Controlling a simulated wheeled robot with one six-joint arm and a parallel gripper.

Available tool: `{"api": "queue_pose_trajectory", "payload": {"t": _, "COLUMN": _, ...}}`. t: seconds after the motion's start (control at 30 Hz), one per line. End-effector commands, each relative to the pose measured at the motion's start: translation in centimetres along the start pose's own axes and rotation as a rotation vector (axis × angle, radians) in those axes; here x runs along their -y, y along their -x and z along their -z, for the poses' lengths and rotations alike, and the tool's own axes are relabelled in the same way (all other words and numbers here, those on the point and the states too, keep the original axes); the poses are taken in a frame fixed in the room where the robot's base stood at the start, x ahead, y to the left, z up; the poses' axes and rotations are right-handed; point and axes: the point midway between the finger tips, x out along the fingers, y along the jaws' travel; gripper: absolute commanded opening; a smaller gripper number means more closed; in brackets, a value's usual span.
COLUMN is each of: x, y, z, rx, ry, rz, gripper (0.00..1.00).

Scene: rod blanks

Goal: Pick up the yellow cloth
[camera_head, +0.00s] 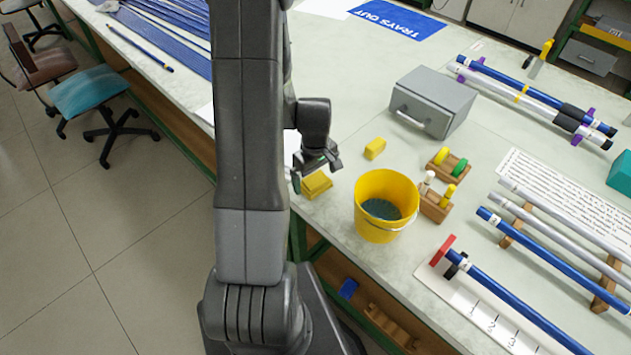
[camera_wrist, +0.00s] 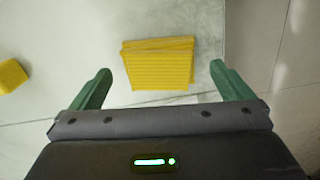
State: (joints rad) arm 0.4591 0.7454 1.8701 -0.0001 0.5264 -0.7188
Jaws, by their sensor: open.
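The yellow cloth (camera_wrist: 160,66) is folded into a striped, roughly square stack and lies flat on the pale worktop. In the wrist view it sits ahead of my gripper (camera_wrist: 154,84), roughly centred between the two green fingers. The fingers are apart and nothing is between their tips. In the head view the cloth (camera_head: 317,185) lies near the table's front edge, left of the yellow bucket. My gripper (camera_head: 312,172) is just above it and hides part of it.
A yellow bucket (camera_head: 372,228) with dark contents stands right of the cloth. A small yellow block (camera_head: 375,148) lies behind, and also shows in the wrist view (camera_wrist: 12,76). A grey box (camera_head: 433,104) stands farther back. The table edge is close to the cloth.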

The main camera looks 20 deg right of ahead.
Motion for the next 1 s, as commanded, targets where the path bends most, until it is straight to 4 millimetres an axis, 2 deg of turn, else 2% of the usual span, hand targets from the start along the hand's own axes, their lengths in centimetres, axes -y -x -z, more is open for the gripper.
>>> {"api": "queue_pose_trajectory", "payload": {"t": 0.2, "x": 0.0, "y": -1.5, "z": -0.1, "rx": 0.001, "ry": 0.000, "rz": 0.001, "gripper": 1.00}}
{"api": "queue_pose_trajectory", "payload": {"t": 0.43, "x": 0.0, "y": -1.5, "z": 0.0, "rx": 0.000, "ry": 0.000, "rz": 0.000, "gripper": 1.00}}
{"api": "queue_pose_trajectory", "payload": {"t": 0.47, "x": 0.0, "y": -1.5, "z": 0.0, "rx": 0.000, "ry": 0.000, "rz": 0.000, "gripper": 0.96}}
{"api": "queue_pose_trajectory", "payload": {"t": 0.67, "x": 0.0, "y": -1.5, "z": 0.0, "rx": 0.000, "ry": 0.000, "rz": 0.000, "gripper": 0.57}}
{"api": "queue_pose_trajectory", "payload": {"t": 1.0, "x": 0.0, "y": -1.5, "z": 0.0, "rx": 0.000, "ry": 0.000, "rz": 0.000, "gripper": 0.56}}
